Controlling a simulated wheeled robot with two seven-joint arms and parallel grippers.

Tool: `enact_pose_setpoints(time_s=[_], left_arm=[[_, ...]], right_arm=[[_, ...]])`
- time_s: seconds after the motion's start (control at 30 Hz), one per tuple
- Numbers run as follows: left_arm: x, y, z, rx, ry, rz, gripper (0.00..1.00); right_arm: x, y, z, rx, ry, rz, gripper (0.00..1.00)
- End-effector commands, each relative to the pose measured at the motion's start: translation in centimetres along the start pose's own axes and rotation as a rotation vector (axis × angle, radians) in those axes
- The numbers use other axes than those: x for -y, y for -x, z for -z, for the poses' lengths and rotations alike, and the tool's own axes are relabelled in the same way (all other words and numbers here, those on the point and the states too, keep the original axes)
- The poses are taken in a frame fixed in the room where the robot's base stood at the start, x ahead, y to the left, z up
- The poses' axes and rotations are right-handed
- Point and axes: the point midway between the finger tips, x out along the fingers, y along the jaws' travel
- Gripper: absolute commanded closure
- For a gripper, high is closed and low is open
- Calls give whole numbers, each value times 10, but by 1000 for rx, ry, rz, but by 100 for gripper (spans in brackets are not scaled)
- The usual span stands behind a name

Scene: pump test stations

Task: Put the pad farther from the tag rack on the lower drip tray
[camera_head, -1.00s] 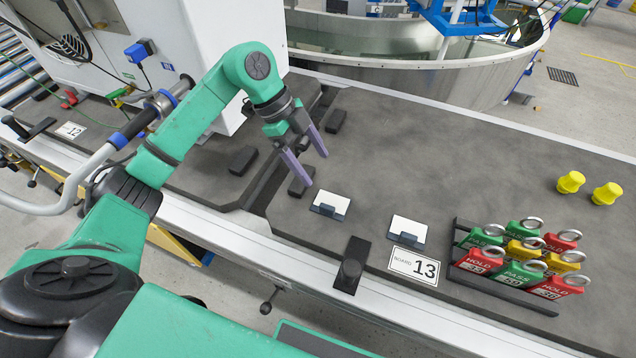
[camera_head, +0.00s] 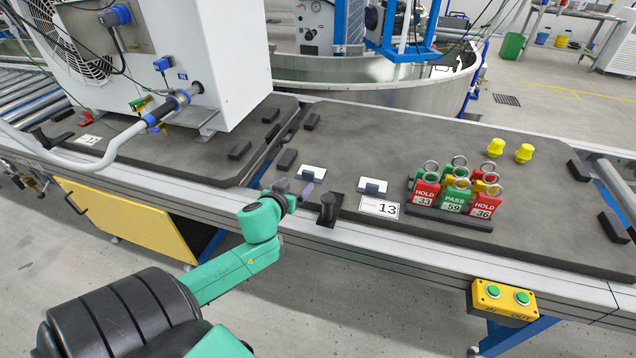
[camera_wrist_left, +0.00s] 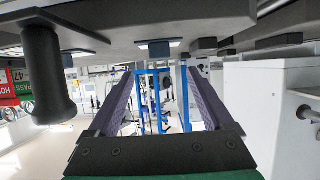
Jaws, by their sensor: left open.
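Two white pads with blue-grey blocks at their front edges lie on the dark board. The left pad (camera_head: 314,171) is farther from the tag rack (camera_head: 450,216); the right pad (camera_head: 374,185) is nearer it. The rack holds red, green and yellow tags. My left gripper (camera_head: 294,189) is open and empty at the board's front edge, just in front of the left pad, apart from it. In the left wrist view, between and beyond its purple fingers, a blue-grey block (camera_wrist_left: 160,49) shows. I cannot make out a lower drip tray. My right gripper is out of view.
A black knob (camera_head: 328,208) stands on the front edge, right of my gripper. A "13" card (camera_head: 380,208) lies beside the rack. Two yellow knobs (camera_head: 496,147) stand behind it. A white machine (camera_head: 210,60) rises at the left. The board's middle is clear.

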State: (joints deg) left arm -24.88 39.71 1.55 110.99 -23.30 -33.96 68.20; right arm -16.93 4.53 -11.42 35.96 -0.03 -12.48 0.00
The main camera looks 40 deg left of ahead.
Motion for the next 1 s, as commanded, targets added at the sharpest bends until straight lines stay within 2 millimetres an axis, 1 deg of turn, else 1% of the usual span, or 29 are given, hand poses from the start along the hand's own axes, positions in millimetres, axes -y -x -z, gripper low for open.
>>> enact_pose_setpoints(time_s=[0.03, 0.1, 0.2, 0.27, 0.37, 0.47, 0.5, 0.57, 0.6, 0.83, 0.87, 0.9, 0.97, 1.0], left_arm=[[0, -15, 0, -6, -3, 1, 15], [0, -33, 0, -5, -2, 1, 15], [0, -48, 0, -4, 0, -1, 15], [0, -54, 0, -4, 1, -1, 15], [0, -67, 1, -5, -2, 1, 15], [1, -86, 1, -6, -2, 1, 15], [0, -93, 0, -5, 1, 1, 15], [0, -101, 0, -4, 2, -1, 15], [0, -104, 0, -3, 2, -1, 15], [-1, -105, 0, -2, 2, -2, 15], [-1, -105, 0, -2, 1, -2, 26], [-1, -105, 0, -2, 1, -3, 42], [-1, -105, 0, -2, 1, -3, 65], [-1, -105, 0, -2, 1, -3, 80]], right_arm=[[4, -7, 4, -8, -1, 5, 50], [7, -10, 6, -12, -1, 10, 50], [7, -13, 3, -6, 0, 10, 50], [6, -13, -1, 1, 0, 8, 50], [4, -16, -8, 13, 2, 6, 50], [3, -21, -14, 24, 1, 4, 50], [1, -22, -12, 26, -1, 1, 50], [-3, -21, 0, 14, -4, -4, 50], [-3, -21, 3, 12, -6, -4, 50], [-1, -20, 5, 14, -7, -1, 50], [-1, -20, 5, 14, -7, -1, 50], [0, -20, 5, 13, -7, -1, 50], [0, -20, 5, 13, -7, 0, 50], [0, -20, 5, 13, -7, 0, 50]])
